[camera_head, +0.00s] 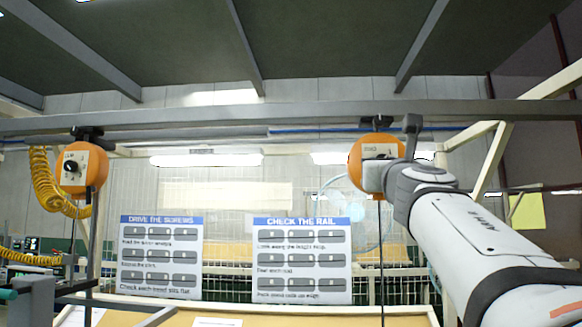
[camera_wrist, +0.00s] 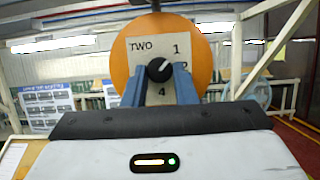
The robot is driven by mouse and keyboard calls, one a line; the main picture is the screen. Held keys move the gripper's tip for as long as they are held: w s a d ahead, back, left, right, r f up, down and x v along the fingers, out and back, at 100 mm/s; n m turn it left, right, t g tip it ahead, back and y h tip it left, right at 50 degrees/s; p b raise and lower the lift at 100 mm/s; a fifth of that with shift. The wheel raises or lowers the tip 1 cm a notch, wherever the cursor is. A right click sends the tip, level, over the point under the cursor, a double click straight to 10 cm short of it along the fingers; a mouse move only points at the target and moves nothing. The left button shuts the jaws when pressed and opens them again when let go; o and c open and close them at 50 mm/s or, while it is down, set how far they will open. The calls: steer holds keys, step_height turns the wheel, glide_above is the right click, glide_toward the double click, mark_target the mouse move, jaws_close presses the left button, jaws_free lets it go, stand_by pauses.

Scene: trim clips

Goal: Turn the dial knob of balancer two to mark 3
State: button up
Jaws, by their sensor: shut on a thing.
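Balancer two is the orange round housing (camera_wrist: 202,52) in the wrist view, with a pale plate (camera_wrist: 136,58) reading "TWO". Its black dial knob (camera_wrist: 159,70) sits on the plate, with a light pointer line towards the upper right, near mark 1. Mark 2 is partly covered by the right finger, mark 4 shows below the knob, and I cannot see mark 3. My gripper (camera_wrist: 160,77) is shut on the knob, one blue finger on each side.
Another orange balancer (camera_head: 92,160) with a dial and a coiled yellow hose (camera_head: 42,185) hangs at the left. Both hang from a grey overhead rail (camera_head: 230,118). Two instruction boards (camera_head: 160,256) stand below, between the balancers. A slanted pale post (camera_head: 492,160) rises right of balancer two.

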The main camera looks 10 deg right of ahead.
steer(key=shift+a, duration=0.1)
steer(key=c, duration=0.4)
steer(key=shift+m, duration=0.6)
steer(key=shift+w+a+r+m+g+h+p, duration=0.15)
steer(key=shift+m+g+h+p, duration=0.6)
steer(key=shift+m, duration=2.75)
steer(key=shift+s+a+r+m+g+h+p, duration=0.15)
steer(key=shift+m+g+h, duration=1.15)
steer(key=shift+m, duration=2.2)
steer(key=shift+w+a+r+m+g+h+p, duration=0.1)
steer(key=shift+r+m+g+h+p, duration=0.25)
steer(key=shift+m+g, duration=2.2)
steer(key=shift+f+m+t, duration=0.15)
steer(key=shift+m+t, duration=0.75)
steer(key=shift+m, duration=0.15)
